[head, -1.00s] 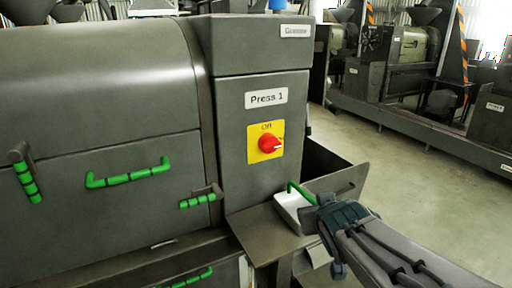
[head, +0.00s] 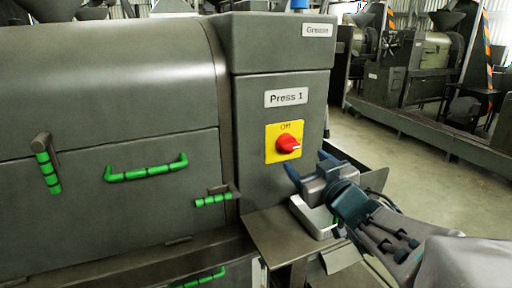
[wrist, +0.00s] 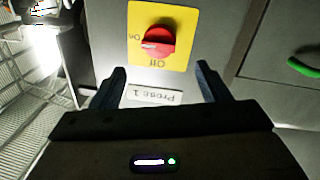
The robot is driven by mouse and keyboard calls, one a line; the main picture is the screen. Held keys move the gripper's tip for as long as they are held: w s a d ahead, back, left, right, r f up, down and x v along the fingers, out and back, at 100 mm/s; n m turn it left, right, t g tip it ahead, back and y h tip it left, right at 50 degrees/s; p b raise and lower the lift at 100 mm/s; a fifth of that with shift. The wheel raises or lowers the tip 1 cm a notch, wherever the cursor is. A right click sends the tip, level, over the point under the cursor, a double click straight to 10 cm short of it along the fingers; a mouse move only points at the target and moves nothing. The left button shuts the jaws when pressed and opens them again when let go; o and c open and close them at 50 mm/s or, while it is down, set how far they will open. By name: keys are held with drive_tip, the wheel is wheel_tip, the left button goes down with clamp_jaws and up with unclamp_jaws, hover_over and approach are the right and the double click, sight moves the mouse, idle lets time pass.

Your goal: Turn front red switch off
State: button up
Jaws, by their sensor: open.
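The red switch (head: 288,144) is a round knob on a yellow plate (head: 271,154) marked "Off" at the top, on the front of the Press 1 cabinet (head: 255,110). Its white pointer faces right in the head view. In the wrist view the red switch (wrist: 158,41) appears upside down, its pointer facing left towards "On", with "Off" below. My gripper (head: 309,166) is open and empty just below and right of the switch, apart from it. In the wrist view its fingers (wrist: 160,69) are spread on either side, short of the knob.
A white scoop-like container (head: 308,217) with a green handle sits on a metal ledge (head: 262,235) below my gripper. Green-handled doors (head: 145,172) are to the left. A dark open bin (head: 375,180) is behind my gripper. Open floor (head: 410,165) lies to the right.

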sight(291, 148)
drive_tip(key=x, duration=0.9)
drive_tip(key=shift+w, duration=0.25)
drive_tip(key=c, duration=0.9)
